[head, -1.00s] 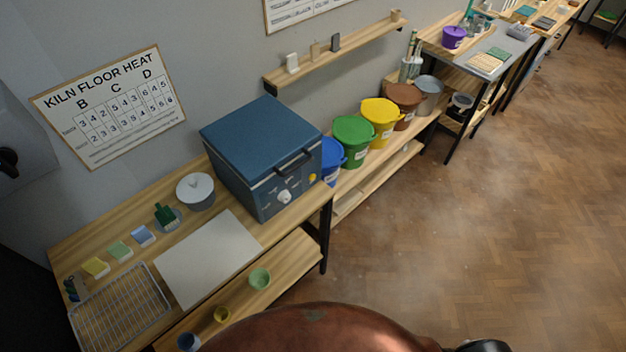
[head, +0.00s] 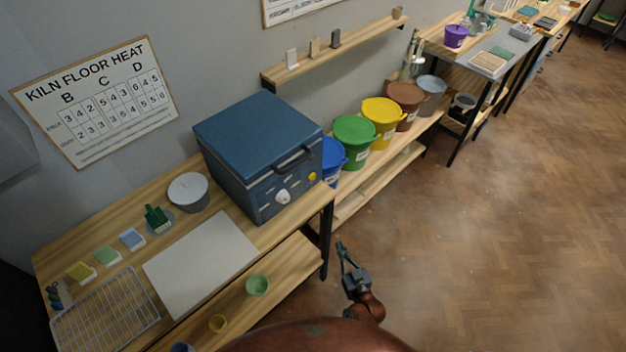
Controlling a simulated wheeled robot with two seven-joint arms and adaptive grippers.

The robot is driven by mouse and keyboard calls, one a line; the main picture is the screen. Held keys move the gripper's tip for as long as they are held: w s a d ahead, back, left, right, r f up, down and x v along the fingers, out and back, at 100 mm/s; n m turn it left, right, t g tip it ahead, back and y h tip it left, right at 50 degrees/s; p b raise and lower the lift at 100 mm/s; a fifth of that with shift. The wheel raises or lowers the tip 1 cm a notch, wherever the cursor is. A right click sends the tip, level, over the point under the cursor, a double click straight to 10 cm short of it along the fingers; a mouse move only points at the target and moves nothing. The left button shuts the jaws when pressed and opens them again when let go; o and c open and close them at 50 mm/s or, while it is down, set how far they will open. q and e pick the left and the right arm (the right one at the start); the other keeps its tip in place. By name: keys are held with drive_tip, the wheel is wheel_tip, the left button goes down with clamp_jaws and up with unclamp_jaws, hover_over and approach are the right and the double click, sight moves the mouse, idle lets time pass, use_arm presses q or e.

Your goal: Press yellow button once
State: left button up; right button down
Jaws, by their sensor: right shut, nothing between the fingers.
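The yellow button (head: 312,176) is a small round knob on the front panel of the blue kiln (head: 262,165), near its right edge. A larger white dial (head: 282,197) sits to its left on the same panel. The kiln stands on the wooden bench with its lid down. My right gripper (head: 341,248) is shut and empty. In the picture it is below and a little right of the button, over the floor beside the bench's front leg, clearly apart from the kiln. My left gripper is not in view.
Small cups stand on the lower shelf. Colored buckets (head: 354,141) line the shelf right of the kiln. The floor at right is clear.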

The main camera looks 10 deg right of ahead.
sight(312, 177)
use_arm(q)
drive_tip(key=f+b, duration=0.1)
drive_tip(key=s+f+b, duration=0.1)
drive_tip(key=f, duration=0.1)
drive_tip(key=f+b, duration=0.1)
drive_tip(key=b, duration=0.1)
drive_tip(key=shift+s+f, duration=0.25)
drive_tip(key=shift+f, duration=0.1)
use_arm(e)
drive_tip(key=w+r+m+t+h, duration=0.1)
drive_tip(key=r+m+t+h, duration=0.1)
drive_tip(key=r, duration=1.1)
drive_tip(key=w+a+r+m+t+h, duration=0.1)
drive_tip(key=w+r+m+t+h, duration=0.1)
drive_tip(key=r, duration=1.1)
drive_tip(key=m+t, duration=0.1)
drive_tip(key=t, duration=0.1)
drive_tip(key=shift+w+r+t, duration=0.2)
drive_tip(key=shift+t, duration=0.1)
drive_tip(key=shift+a, duration=0.15)
